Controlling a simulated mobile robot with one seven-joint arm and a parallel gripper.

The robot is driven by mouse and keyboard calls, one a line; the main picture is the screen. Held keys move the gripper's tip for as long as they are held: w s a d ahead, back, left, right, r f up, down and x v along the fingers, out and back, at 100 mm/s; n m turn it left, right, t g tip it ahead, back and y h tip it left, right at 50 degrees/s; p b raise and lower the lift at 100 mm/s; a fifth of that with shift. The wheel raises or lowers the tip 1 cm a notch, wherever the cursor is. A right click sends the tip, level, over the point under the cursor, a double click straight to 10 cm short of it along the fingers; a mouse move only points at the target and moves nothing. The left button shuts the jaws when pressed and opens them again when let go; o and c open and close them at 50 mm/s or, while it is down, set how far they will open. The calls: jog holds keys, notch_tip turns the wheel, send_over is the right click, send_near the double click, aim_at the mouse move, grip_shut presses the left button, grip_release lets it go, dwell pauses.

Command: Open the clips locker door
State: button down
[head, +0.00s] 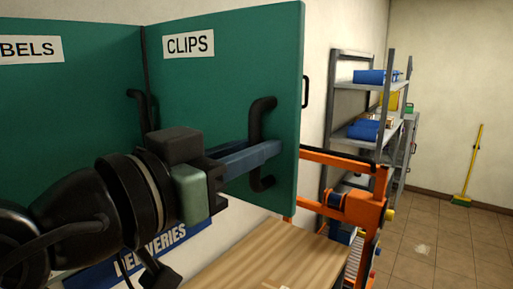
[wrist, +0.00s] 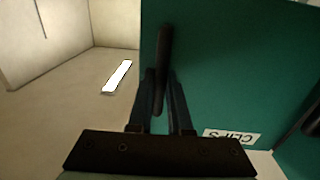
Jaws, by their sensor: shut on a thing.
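The green clips locker door (head: 225,90) fills the middle of the head view, with a white CLIPS label (head: 188,44) near its top left. Its black bar handle (head: 262,108) stands upright near the door's right edge. My gripper (head: 268,152) reaches in from the left, its blue fingers shut on the middle of the handle. In the wrist view the handle (wrist: 164,50) lies between the two fingers (wrist: 163,85), in front of the green door (wrist: 220,70).
The labels locker door (head: 70,110) with its own handle is at the left. Below are a blue DELIVERIES sign (head: 150,252) and a wooden top (head: 265,258). An orange frame (head: 350,205) and grey shelves (head: 345,110) stand to the right.

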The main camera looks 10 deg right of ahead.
jog(key=c, duration=1.1)
grip_release()
jog(key=shift+a, duration=0.15)
jog(key=b+v, duration=0.5)
jog(key=v, duration=0.7)
jog(key=shift+s+a, duration=0.25)
jog(key=shift+s, duration=0.1)
